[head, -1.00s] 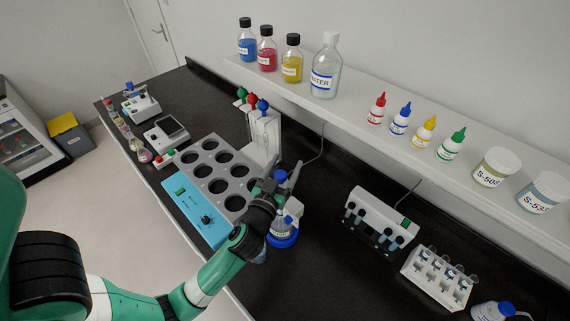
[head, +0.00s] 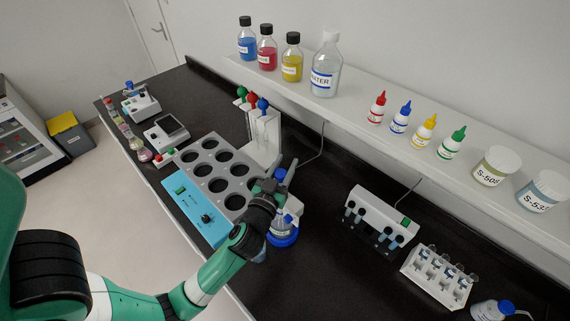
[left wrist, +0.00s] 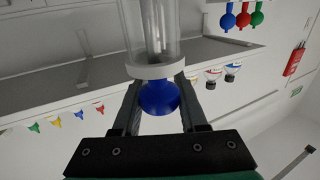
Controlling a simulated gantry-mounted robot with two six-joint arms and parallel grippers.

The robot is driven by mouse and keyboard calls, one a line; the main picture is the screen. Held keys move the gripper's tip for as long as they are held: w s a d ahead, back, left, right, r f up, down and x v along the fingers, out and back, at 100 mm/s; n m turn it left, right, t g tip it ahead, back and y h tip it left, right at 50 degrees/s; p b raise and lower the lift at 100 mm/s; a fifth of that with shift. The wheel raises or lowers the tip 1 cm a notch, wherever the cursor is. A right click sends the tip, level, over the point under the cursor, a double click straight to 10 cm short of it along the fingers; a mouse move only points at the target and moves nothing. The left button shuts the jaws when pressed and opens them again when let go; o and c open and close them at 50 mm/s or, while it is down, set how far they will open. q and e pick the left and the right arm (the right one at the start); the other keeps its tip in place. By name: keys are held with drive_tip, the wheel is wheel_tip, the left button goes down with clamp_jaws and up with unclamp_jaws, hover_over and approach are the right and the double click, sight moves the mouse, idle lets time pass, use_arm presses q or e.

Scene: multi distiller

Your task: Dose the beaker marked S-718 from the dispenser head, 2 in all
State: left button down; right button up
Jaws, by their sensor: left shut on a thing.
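The dispenser is a bottle (head: 284,222) with a blue base ring (head: 283,240), standing near the bench's front edge. Its blue dispenser head knob (head: 280,174) is at the top, and the same blue ball-shaped knob (left wrist: 158,97) shows in the left wrist view below a clear cylinder. My left gripper (head: 282,180) is shut on the knob, with one finger on each side of it. My left wrist hides part of the dispenser. A bluish glass edge (head: 260,256) shows below my wrist; I cannot tell whether it is the S-718 beaker, as no such label is readable.
A grey rack with round holes and a blue control panel (head: 201,214) stands just left of the dispenser. A pipette stand (head: 263,145) is behind it. A white tube device (head: 381,222) and a tube rack (head: 437,278) stand to the right. Jars and bottles line the shelf (head: 345,104).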

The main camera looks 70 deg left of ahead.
idle(0.8)
use_arm(q)
wheel_tip(320, 180, up, 2)
drive_tip(key=shift+r+p, duration=0.1)
drive_tip(key=shift+p, duration=0.4)
drive_tip(key=shift+c, duration=2.2)
unclamp_jaws()
drive_tip(key=v, duration=1.1)
drive_tip(key=shift+s+d+b, duration=0.2)
drive_tip(key=shift+s+b, duration=0.05)
drive_tip(key=shift+b, duration=0.05)
